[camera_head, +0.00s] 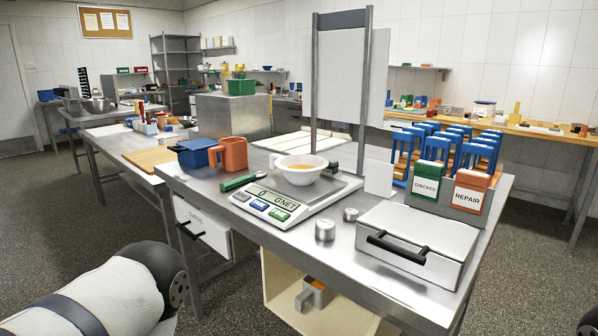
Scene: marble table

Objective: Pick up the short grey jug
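A small grey jug (316,294) with a squarish handle and something orange at its top is on the cream shelf or box (284,300) under the metal table (350,235). The table edge and the box sides frame it, and I cannot see its base clearly. My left arm comes in at the lower left, apart from the table, but its gripper is outside the picture. My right gripper is not in view.
On the table stand a scale (283,207) with a white bowl (299,168), an orange mug (233,153), a blue container (197,152), metal weights (325,229) and a metal case (419,243). Blue-framed racks (473,155) stand behind. The floor at left is clear.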

